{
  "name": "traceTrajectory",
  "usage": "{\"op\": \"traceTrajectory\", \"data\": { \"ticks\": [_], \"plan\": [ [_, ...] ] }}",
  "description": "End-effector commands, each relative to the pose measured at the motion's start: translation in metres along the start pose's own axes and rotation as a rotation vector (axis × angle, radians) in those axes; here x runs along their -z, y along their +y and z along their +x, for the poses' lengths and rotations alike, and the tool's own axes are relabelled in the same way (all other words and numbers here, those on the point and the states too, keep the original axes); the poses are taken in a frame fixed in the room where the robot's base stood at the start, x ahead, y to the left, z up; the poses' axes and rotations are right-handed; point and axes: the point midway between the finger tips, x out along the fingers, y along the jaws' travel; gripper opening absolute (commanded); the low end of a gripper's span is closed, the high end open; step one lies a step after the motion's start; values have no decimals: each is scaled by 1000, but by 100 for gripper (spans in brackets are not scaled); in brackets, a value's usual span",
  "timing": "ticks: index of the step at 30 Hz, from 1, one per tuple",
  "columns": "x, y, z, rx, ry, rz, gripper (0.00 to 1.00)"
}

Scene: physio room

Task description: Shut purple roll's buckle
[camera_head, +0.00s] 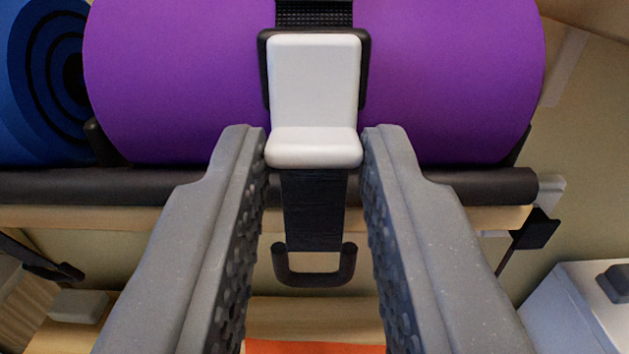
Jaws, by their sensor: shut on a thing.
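The purple roll (440,75) lies across a dark bar, with a black strap (313,12) around its middle. Its buckle has a white lever (314,80) in a black frame (364,75). The lever's upper part lies over the frame, and its lower lip sticks out towards me. I cannot tell whether the buckle is fully latched. My gripper (314,148) is shut on the lever's lower lip, with one grey finger on each side. Below the lip, the black strap end (314,212) hangs between the fingers, above a dark U-shaped hook (314,276).
A blue roll (35,90) lies to the left of the purple one. The dark bar (480,186) runs under both, with a wooden rail (490,217) below it. A white box-like thing (580,310) stands at the lower right. Something orange (315,347) shows at the bottom.

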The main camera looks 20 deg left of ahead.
Motion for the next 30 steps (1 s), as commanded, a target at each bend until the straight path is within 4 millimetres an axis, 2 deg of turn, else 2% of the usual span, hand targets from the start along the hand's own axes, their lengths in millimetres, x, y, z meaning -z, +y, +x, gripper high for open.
{"op": "traceTrajectory", "data": {
  "ticks": [9, 22, 23, 24, 25, 30],
  "plan": [
    [-11, 0, 4, -2, 127, 3, 1],
    [-7, 0, 5, -1, 182, 0, 1],
    [-7, 0, 5, -1, 182, 0, 29],
    [-7, 0, 5, -1, 182, 0, 40],
    [-6, 0, 5, -1, 182, 0, 45],
    [-7, 0, 5, 0, 182, 0, 45]
  ]
}}
